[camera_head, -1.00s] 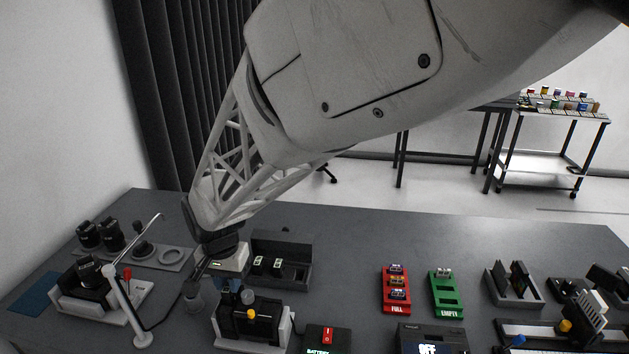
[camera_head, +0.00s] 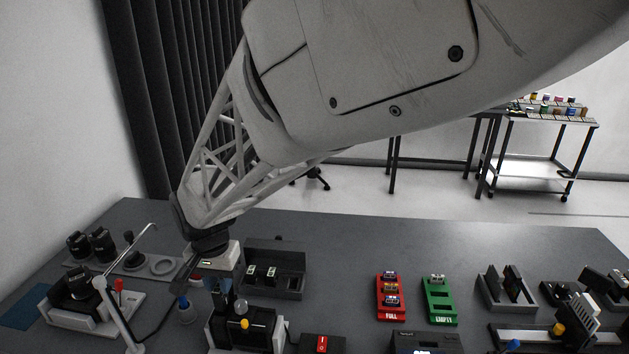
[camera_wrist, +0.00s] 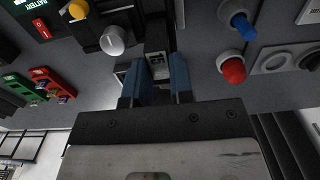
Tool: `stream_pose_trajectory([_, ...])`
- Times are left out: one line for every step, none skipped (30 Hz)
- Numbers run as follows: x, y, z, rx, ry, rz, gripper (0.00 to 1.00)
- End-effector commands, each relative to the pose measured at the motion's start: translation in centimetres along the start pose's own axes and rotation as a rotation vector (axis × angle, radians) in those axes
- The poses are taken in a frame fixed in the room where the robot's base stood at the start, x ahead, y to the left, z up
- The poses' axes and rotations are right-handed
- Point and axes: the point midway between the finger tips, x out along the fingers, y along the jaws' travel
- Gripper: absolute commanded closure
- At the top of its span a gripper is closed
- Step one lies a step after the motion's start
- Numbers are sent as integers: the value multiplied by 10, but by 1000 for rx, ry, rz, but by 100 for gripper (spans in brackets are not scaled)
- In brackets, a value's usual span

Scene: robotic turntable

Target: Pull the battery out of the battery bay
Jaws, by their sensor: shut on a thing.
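My gripper (camera_wrist: 162,82) shows in the wrist view with two blue fingers shut on a small dark block with a pale printed label, which appears to be the battery (camera_wrist: 157,62). In the head view the blue fingers (camera_head: 226,290) are just above the left part of a black device in a pale stand (camera_head: 262,338), which carries a yellow knob (camera_head: 245,323). The battery bay is mostly hidden by my fingers. I cannot tell how much of the battery is inside it.
A red button (camera_wrist: 233,70) and a blue button (camera_wrist: 242,27) stand beside my gripper. A dark open box (camera_head: 290,287) lies behind the device. A red FULL holder (camera_head: 390,312) and a green EMPTY holder (camera_head: 440,312) stand to the right.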

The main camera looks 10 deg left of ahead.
Motion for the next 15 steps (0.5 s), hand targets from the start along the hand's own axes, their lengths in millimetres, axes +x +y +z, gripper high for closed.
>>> stream_pose_trajectory([-2, 0, 0, 0, 0, -1, 100])
stream_pose_trajectory([-3, 0, 0, 0, 0, -1, 100])
stream_pose_trajectory([-4, 0, 0, 0, 0, 0, 100])
stream_pose_trajectory([-5, 0, 0, 0, 0, 0, 100])
stream_pose_trajectory([-6, 0, 0, 0, 0, 0, 100])
stream_pose_trajectory([-7, 0, 0, 0, 0, 0, 100])
stream_pose_trajectory([-8, 0, 0, 0, 0, 0, 100])
stream_pose_trajectory([-8, 0, 0, 0, 0, 0, 100])
stream_pose_trajectory([-10, 0, 0, 0, 0, 0, 100])
stream_pose_trajectory([-10, 0, 0, 0, 0, 0, 100])
stream_pose_trajectory([-11, 0, 0, 0, 0, 0, 100])
stream_pose_trajectory([-12, 0, 0, 0, 0, 0, 100])
stream_pose_trajectory([-13, 0, 0, 0, 0, 0, 100])
stream_pose_trajectory([-14, 0, 0, 0, 0, 0, 100])
stream_pose_trajectory([-15, 0, 0, 0, 1, -1, 100])
